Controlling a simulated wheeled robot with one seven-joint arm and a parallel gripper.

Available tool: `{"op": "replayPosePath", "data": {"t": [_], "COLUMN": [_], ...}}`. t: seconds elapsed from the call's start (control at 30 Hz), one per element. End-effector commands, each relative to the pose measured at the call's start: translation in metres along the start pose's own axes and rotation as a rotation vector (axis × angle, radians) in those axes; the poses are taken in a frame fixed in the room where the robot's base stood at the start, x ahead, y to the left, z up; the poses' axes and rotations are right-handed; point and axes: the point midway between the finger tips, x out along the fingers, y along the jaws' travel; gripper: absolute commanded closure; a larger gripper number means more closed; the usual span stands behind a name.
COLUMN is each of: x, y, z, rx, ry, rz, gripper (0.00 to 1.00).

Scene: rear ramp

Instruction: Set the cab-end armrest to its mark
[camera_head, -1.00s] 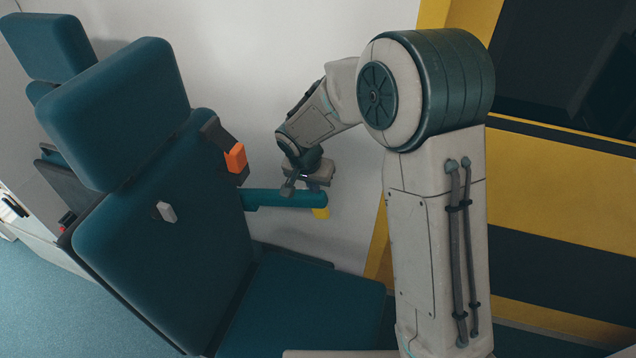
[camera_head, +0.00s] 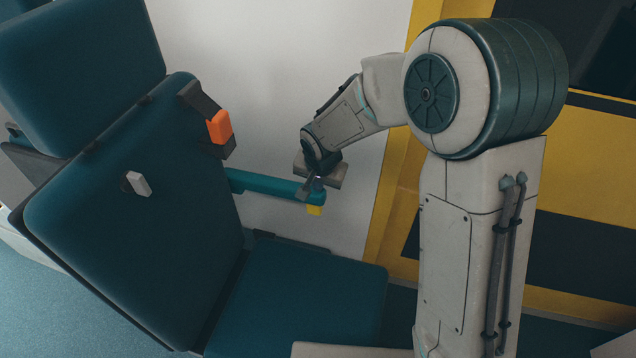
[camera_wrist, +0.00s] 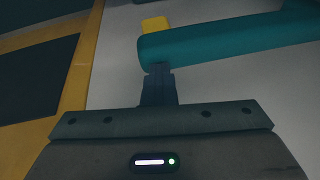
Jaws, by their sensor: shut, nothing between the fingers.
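The teal armrest (camera_head: 264,184) sticks out roughly level from the side of the teal seat's backrest. A yellow piece (camera_head: 314,210) shows under its free end; I take it for the mark, but cannot be sure. In the wrist view the armrest (camera_wrist: 230,38) crosses the top, with the yellow piece (camera_wrist: 155,23) beyond its end. My gripper (camera_head: 308,190) is at the armrest's free end, fingers shut with nothing between them. In the wrist view the shut fingers (camera_wrist: 158,72) reach the armrest's near edge; I cannot tell whether they touch it.
The teal seat cushion (camera_head: 300,290) lies below the armrest. An orange block (camera_head: 220,127) on a dark bracket is at the backrest's side, and a grey tab (camera_head: 138,184) is on its front. A pale wall (camera_head: 290,60) and a yellow-and-dark panel (camera_head: 570,190) stand behind.

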Motion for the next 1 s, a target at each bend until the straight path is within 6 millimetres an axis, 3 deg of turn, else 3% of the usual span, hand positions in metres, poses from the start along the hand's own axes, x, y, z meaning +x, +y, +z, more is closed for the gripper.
{"op": "replayPosePath", "data": {"t": [0.17, 0.33, 0.53, 0.8, 1.0], "x": [0.004, -0.01, -0.049, -0.104, -0.131], "y": [0.005, 0.003, -0.005, 0.001, 0.004], "z": [0.001, -0.003, -0.014, -0.013, -0.012], "rx": [0.004, 0.005, 0.002, 0.003, 0.002], "ry": [-0.008, -0.005, 0.003, 0.005, 0.004], "rz": [0.011, 0.01, 0.001, -0.001, 0.0], "gripper": [1.0, 1.0, 1.0, 1.0, 1.0]}}
